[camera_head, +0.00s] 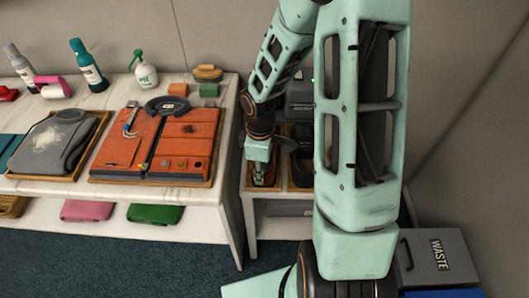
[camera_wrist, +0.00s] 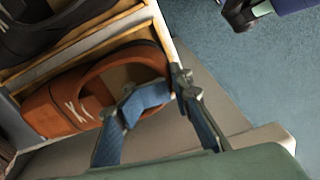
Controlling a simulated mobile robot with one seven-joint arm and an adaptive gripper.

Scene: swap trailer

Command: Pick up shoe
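A brown shoe with pale laces (camera_wrist: 75,103) lies in a wooden-edged compartment in the wrist view, its rounded heel opening toward my gripper. My gripper (camera_wrist: 172,88) is at the heel end. One blue-padded finger is over the shoe's opening and the other is just outside the heel, by the compartment's corner. The heel rim passes between the fingertips; I cannot tell whether they press on it. In the head view my gripper (camera_head: 261,168) reaches down into the left compartment of a small stand, where only a little of the brown shoe (camera_head: 266,181) shows.
A dark shoe (camera_wrist: 45,25) lies in the neighbouring compartment. In the head view a white table (camera_head: 40,188) with trays and bottles stands to the left. A grey waste bin (camera_head: 437,262) is at the lower right. Blue carpet (camera_head: 120,255) covers the floor.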

